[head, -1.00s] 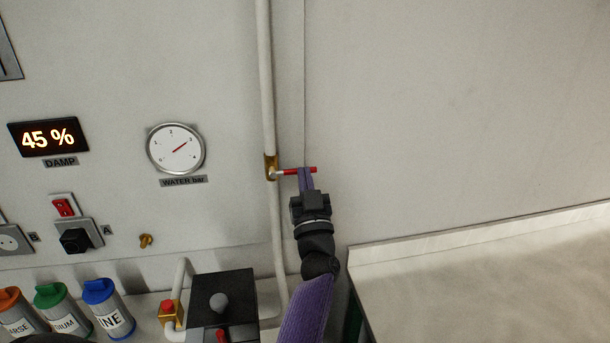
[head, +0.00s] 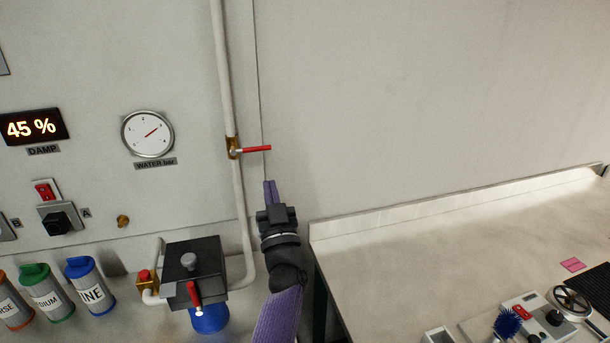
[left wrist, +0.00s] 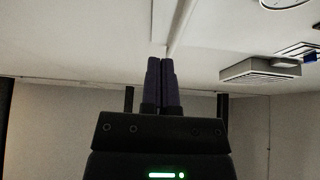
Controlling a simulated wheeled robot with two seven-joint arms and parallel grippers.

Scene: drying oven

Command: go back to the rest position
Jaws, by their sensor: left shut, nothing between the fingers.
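My left gripper (head: 270,187) is in the middle of the head view, pointing up, below the red valve lever (head: 257,149) and apart from it. Its fingers are shut together with nothing between them. The left wrist view also shows the shut fingers (left wrist: 160,75) with empty space around them. The red lever sticks out to the right, level, from a brass valve (head: 233,148) on the white pipe (head: 225,80). My right gripper is not in view.
A water gauge (head: 148,133) and a damp display (head: 32,128) are on the wall. A black box (head: 195,268) with a red lever stands below the pipe. Several lidded jars stand at left. A counter (head: 420,240) with a handwheel (head: 571,302) and a blue brush (head: 507,322) is at right.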

